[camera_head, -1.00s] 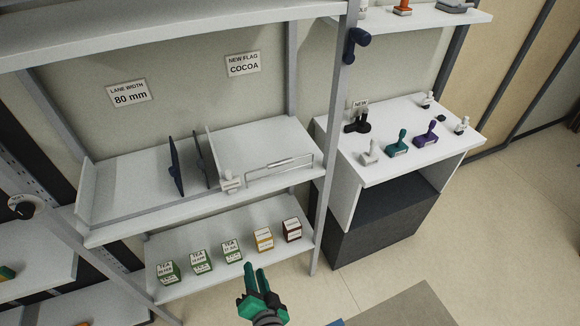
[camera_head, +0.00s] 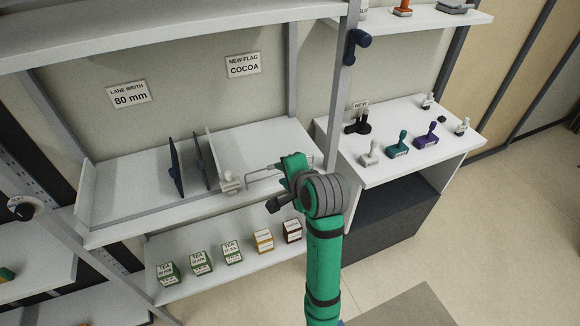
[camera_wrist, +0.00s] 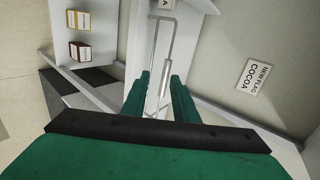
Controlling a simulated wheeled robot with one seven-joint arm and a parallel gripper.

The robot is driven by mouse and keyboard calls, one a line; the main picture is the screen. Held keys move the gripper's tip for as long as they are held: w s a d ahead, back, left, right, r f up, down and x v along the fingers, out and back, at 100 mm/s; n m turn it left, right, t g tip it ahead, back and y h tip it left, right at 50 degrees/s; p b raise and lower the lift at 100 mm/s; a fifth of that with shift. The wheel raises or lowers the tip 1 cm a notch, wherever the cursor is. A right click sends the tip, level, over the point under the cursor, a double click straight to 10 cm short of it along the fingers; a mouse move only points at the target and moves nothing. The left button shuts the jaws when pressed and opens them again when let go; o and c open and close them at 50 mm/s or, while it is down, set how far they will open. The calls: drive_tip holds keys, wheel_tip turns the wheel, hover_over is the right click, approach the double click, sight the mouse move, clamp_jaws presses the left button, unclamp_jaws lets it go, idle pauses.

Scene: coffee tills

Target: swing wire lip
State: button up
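The wire lip (camera_head: 262,173) is a thin metal wire frame along the front edge of the upper shelf (camera_head: 150,222). In the head view its right part is hidden behind my gripper (camera_head: 297,168). In the wrist view the wire lip (camera_wrist: 172,40) runs lengthwise up the middle, and its near end shows between the two green fingers of my gripper (camera_wrist: 160,92). The fingers are apart, with gaps beside the wire; I cannot tell whether either touches it. A small white holder (camera_head: 229,182) sits at the wire's left end.
Dark upright dividers (camera_head: 177,168) and a pale one stand left of the wire. Several tea boxes (camera_head: 200,262) and other small boxes (camera_head: 292,231) line the lower shelf. A grey shelf post (camera_head: 335,110) rises at the right, before a white counter (camera_head: 385,172) with stamps.

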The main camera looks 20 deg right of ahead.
drive_tip(key=shift+g, duration=0.3)
drive_tip(key=w, duration=0.1)
drive_tip(key=w+d+f, duration=0.1)
drive_tip(key=w, duration=0.1)
drive_tip(key=w+f, duration=0.1)
drive_tip(key=w, duration=0.1)
drive_tip(key=shift+w+d+f, duration=0.1)
drive_tip(key=shift+w+d, duration=0.05)
drive_tip(key=shift+d, duration=0.15)
drive_tip(key=shift+w+f, duration=0.2)
drive_tip(key=shift+w, duration=0.1)
drive_tip(key=shift+c, duration=0.6)
drive_tip(key=c, duration=0.5)
drive_tip(key=shift+a+r, duration=0.15)
drive_tip(key=shift+a, duration=0.05)
clamp_jaws()
drive_tip(key=shift+d, duration=0.1)
